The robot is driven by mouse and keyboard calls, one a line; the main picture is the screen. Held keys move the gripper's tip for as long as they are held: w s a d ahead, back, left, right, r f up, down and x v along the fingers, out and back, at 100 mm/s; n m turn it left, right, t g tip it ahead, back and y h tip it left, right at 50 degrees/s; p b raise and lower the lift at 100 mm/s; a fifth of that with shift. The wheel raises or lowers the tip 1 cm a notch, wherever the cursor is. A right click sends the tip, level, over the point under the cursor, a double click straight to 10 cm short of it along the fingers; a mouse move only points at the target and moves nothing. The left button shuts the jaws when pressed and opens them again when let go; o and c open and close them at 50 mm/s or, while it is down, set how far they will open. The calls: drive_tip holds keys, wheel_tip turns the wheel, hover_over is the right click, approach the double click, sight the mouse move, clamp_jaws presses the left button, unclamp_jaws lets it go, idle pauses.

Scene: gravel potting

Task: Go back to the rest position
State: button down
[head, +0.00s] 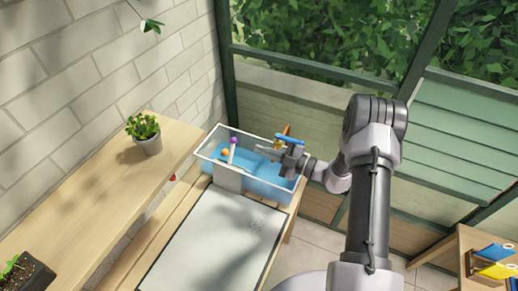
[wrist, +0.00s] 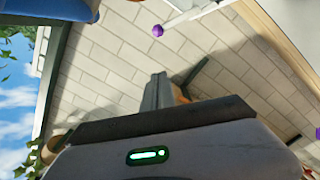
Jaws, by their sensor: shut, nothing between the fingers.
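My gripper (head: 262,149) is at the end of my arm, over the right part of a clear, white-rimmed tub (head: 265,190) with a blue inside. The gripper is shut and holds nothing. In the wrist view its grey fingers (wrist: 160,92) stick up beyond the dark gripper body, with brick wall behind them. A white handle with a purple knob (head: 234,141) stands in the tub to the left of the gripper. The purple knob also shows at the top of the wrist view (wrist: 158,30).
A pale mat (head: 215,245) lies on the wooden bench in front of the tub. A potted plant (head: 147,135) stands on the left shelf. An orange ball (head: 225,152) is in the tub. Yellow and blue items (head: 497,270) lie on a right-hand shelf. The brick wall and window frame bound the back.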

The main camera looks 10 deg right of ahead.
drive_tip(key=s+a+r+n+g+h+b, duration=0.1)
drive_tip(key=s+a+r+n+g+b, duration=0.45)
drive_tip(key=n, duration=0.65)
drive_tip(key=s+a+r+n+g+h+b, duration=0.1)
drive_tip(key=s+a+r+n+g+b, duration=0.4)
drive_tip(key=s+n, duration=0.55)
drive_tip(key=s+d+f+n+t+h+b, duration=0.1)
drive_tip(key=s+d+n+t+h+b, duration=0.1)
drive_tip(key=s+n, duration=0.5)
drive_tip(key=s+d+f+n+t+h+b, duration=0.1)
drive_tip(key=s+d+n+t+h+b, duration=0.2)
drive_tip(key=n, duration=1.6)
drive_tip(key=s+d+h+b, duration=0.1)
drive_tip(key=s+h, duration=0.3)
drive_tip(key=shift+s+f, duration=0.35)
drive_tip(key=shift+f, duration=0.05)
